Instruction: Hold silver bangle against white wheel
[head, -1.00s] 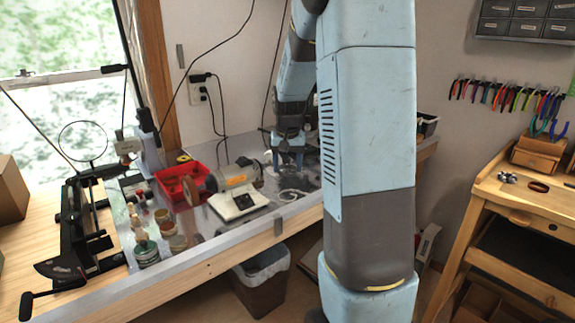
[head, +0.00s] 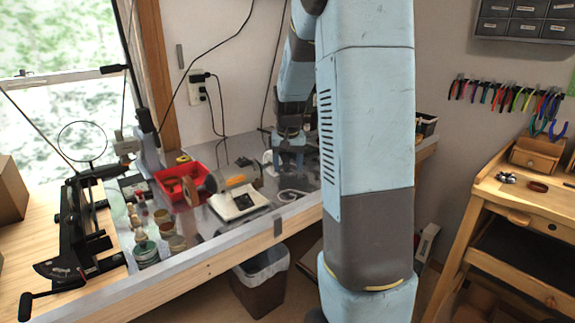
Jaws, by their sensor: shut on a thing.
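A bench grinder (head: 240,197) with a white base and a dark motor stands on the grey bench top. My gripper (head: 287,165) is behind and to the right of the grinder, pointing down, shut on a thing.
A red bin (head: 180,174) stands behind the brown wheel. Several small jars (head: 146,250) and a black-framed tool (head: 85,235) are at the left. A white cord (head: 292,195) lies right of the grinder. My upper arm hides the bench's right part.

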